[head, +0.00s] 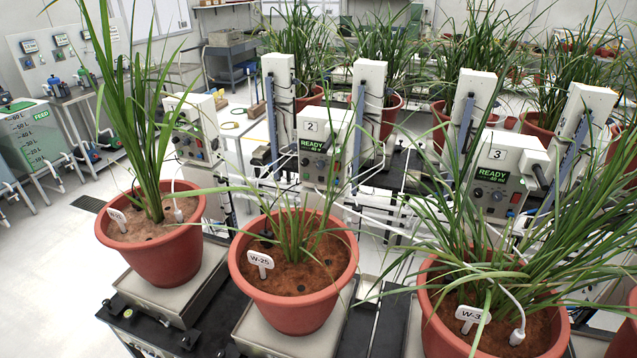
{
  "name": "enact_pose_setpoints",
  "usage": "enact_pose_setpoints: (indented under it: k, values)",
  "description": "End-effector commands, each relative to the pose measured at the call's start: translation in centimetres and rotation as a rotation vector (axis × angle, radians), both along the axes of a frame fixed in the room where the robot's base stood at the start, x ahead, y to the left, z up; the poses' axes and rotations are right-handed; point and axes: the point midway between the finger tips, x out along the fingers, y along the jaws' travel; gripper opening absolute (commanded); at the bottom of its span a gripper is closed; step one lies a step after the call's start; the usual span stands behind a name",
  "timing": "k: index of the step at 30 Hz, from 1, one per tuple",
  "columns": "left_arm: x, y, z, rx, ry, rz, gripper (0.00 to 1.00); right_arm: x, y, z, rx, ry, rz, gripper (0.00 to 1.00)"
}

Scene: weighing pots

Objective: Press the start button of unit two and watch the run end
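Unit two (340,139) is a pale box marked 2, behind the middle pot. Its green display (314,146) reads READY. Below the display are small dark and coloured controls; which one is the start button is too small to tell. The middle pot (292,308), terracotta with a W-25 tag, stands in front of unit two on a pale platform, and some of its leaves rise in front of the box. Neither of my grippers is in view.
Unit three (520,160) also reads READY at the right. A left pot (165,262) and a right pot (445,340) flank the middle one, their long leaves spreading. Thin pipes and cables run behind the pots. Pale floor (45,270) is open at the left.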

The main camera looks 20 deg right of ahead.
Motion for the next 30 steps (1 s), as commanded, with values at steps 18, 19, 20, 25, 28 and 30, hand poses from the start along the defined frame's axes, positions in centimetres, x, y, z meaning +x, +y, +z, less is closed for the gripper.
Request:
enact_pose_setpoints:
  k: [18, 19, 20, 25, 28, 30]
  values:
    - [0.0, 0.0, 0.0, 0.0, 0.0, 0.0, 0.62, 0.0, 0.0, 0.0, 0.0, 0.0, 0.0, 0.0]
    - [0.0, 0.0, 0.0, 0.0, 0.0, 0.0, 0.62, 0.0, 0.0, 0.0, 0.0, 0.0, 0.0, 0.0]
    - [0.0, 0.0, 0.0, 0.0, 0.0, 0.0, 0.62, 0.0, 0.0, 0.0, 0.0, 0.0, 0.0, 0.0]
    - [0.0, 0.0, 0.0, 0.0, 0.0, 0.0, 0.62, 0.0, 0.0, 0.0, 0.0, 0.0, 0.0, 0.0]
    - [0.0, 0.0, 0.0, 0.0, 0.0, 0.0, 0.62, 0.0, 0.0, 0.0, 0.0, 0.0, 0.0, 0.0]
    - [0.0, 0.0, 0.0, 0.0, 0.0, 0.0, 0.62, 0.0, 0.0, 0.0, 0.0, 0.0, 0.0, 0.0]
